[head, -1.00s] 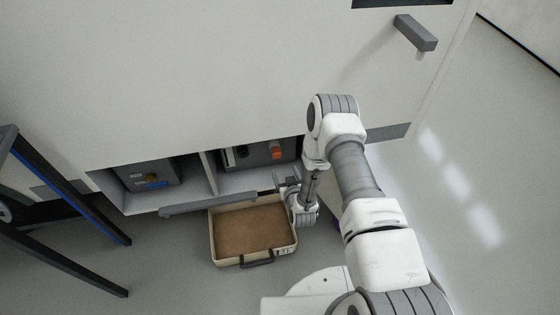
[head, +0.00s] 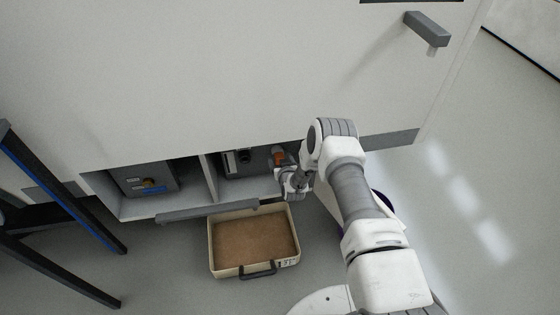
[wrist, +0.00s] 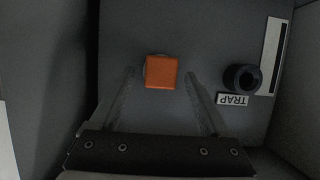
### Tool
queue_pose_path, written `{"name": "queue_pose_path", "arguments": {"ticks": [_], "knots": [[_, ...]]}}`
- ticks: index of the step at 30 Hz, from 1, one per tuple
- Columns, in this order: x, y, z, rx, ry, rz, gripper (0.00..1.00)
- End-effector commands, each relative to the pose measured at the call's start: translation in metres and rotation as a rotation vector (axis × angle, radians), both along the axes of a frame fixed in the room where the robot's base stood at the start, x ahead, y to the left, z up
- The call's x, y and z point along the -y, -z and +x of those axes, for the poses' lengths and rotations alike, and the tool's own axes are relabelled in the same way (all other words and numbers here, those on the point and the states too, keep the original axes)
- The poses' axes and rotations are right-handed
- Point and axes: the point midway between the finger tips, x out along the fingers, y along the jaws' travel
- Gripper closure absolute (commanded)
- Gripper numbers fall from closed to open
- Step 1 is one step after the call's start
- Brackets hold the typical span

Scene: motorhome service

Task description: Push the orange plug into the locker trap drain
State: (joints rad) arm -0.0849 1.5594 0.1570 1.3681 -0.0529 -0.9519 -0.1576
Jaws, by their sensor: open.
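The orange plug (wrist: 162,72) shows in the wrist view as a square orange head on the grey panel, with a bit of a round grey rim behind its left edge. My gripper (wrist: 160,80) is open, with one finger to each side of the plug; whether they touch it I cannot tell. The trap drain (wrist: 242,78) is a black round fitting to the right of the plug, beside an upside-down TRAP label (wrist: 232,99). In the head view the plug (head: 279,152) is in the right locker bay, just beyond my gripper (head: 287,172), and the drain (head: 244,156) is to its left.
A divider (head: 211,178) separates the right bay from the left bay, which holds a grey box (head: 140,178). A lowered flap (head: 207,211) runs along the front. A shallow brown-bottomed tray (head: 253,240) lies on the floor below. A dark frame (head: 75,195) stands at left.

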Motion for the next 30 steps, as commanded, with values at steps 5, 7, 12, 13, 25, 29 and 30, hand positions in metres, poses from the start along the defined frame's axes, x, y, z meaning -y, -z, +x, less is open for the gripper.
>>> {"name": "queue_pose_path", "arguments": {"ticks": [5, 7, 12, 13, 25, 29, 30], "knots": [[-0.0004, -0.0001, 0.0007, 0.000, 0.000, 0.000, 0.20], [-0.0003, 0.0000, 0.0006, 0.000, 0.000, 0.000, 0.20], [-0.0003, 0.0000, 0.0005, 0.000, 0.000, 0.000, 0.49], [-0.0003, -0.0001, 0.0005, 0.000, 0.000, 0.000, 0.54], [-0.0002, -0.0004, 0.0007, 0.001, 0.000, 0.000, 0.70], [-0.0002, -0.0003, 0.0006, 0.001, 0.000, 0.000, 0.93], [-0.0002, -0.0003, 0.0006, 0.001, 0.000, 0.000, 1.00]]}}
